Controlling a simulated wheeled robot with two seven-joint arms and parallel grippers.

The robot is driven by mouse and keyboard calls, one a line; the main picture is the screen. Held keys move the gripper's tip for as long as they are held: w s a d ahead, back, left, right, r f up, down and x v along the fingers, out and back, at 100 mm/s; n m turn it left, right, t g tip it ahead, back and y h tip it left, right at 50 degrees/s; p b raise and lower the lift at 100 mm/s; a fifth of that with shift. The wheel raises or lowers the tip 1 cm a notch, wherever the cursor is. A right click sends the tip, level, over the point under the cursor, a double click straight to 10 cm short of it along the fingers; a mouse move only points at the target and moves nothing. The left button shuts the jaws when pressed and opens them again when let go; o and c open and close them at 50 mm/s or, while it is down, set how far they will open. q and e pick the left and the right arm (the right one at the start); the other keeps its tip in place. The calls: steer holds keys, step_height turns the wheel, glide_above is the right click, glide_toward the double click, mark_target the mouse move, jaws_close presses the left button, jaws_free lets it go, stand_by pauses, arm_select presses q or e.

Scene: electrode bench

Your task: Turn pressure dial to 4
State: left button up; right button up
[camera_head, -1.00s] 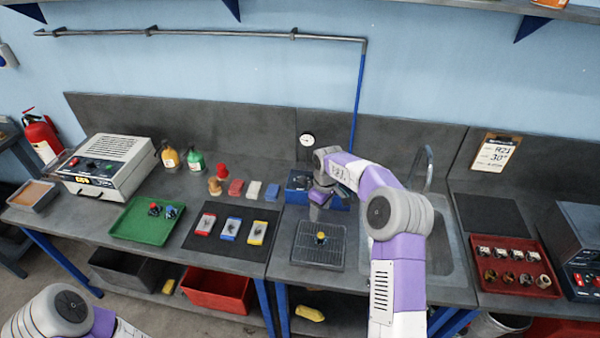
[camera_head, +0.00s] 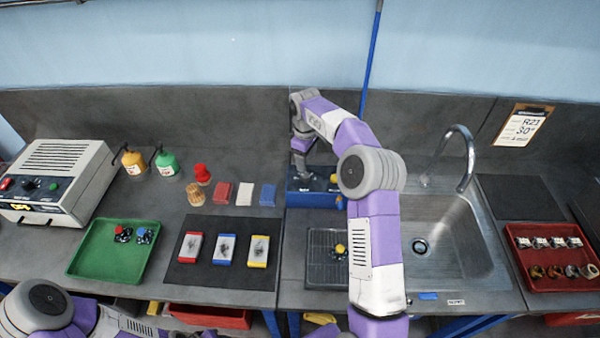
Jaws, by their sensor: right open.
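A blue unit (camera_head: 312,199) stands against the back panel, left of the sink. A small yellow part (camera_head: 334,179) shows on its right side. My right gripper (camera_head: 301,172) points down at the top left of this unit and is open. The gripper and wrist cover that part of the unit, so I cannot make out a dial or its setting there, nor whether the fingers touch anything. The round gauge on the back panel is hidden behind my right arm. My left arm shows at the lower left, its gripper out of view.
A drain grid with a yellow-topped piece (camera_head: 340,249) lies in front of the unit. A sink (camera_head: 450,240) with a tall tap (camera_head: 467,160) is at right. Coloured blocks (camera_head: 245,193) and a dark mat (camera_head: 200,275) lie left. A note (camera_head: 524,127) hangs at right.

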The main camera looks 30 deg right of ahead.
mark_target(305, 175)
steer(key=shift+w+f, duration=0.25)
steer(key=shift+f, duration=0.25)
steer(key=shift+w+f, duration=0.25)
steer(key=shift+f, duration=0.25)
step_height(305, 175, down, 6)
steer(key=shift+s+d+f, duration=0.1)
arm_select(q)
steer(key=shift+w+f, duration=0.25)
steer(key=shift+f, duration=0.05)
arm_select(e)
steer(key=c, duration=1)
steer(key=shift+c, duration=0.2)
